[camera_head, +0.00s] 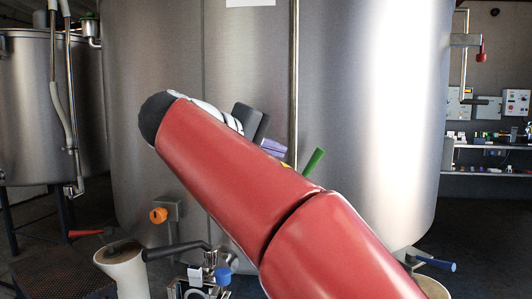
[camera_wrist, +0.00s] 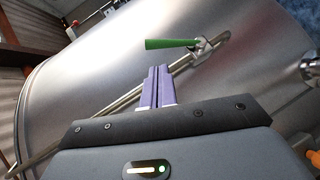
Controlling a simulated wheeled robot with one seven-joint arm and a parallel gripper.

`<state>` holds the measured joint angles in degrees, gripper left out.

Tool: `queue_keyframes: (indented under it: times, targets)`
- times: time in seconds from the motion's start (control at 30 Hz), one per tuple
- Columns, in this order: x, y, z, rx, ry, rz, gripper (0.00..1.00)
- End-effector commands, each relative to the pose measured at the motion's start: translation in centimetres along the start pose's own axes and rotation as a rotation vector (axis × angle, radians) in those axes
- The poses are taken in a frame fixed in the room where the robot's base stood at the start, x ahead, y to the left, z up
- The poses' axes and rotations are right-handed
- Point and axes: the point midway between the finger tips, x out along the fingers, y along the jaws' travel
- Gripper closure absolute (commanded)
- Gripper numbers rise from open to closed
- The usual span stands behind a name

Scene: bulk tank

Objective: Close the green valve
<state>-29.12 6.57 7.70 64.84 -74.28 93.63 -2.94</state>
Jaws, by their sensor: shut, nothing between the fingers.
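The green valve handle (camera_wrist: 170,43) shows in the wrist view as a tapered green lever on a metal fitting (camera_wrist: 203,45) at a steel pipe (camera_wrist: 130,97). In the head view the green handle (camera_head: 315,161) sticks up just beyond my red arm, which hides its lower end and fitting. My gripper (camera_wrist: 158,68) has its purple fingers shut together with nothing between them. Its fingertips lie just below the handle in the wrist view; I cannot tell whether they touch it. In the head view my gripper (camera_head: 271,147) is partly hidden behind my arm, left of the handle.
A large steel tank (camera_head: 365,110) fills the middle. An orange knob (camera_head: 158,216), a black-handled lever (camera_head: 178,250) and a blue handle (camera_head: 436,264) stand low in front. A red handle (camera_head: 86,233) is at left. A shelf (camera_head: 490,146) stands far right.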

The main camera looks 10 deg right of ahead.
Motion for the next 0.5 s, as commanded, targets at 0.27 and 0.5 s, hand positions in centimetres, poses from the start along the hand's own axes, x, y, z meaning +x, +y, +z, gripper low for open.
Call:
queue_keyframes:
  times: [0.27,0.5]
  targets:
    - [6.1,-0.1,0.1,-0.001,-0.003,0.000,1.00]
    - [9.1,0.0,0.1,-0.001,-0.001,-0.001,1.00]
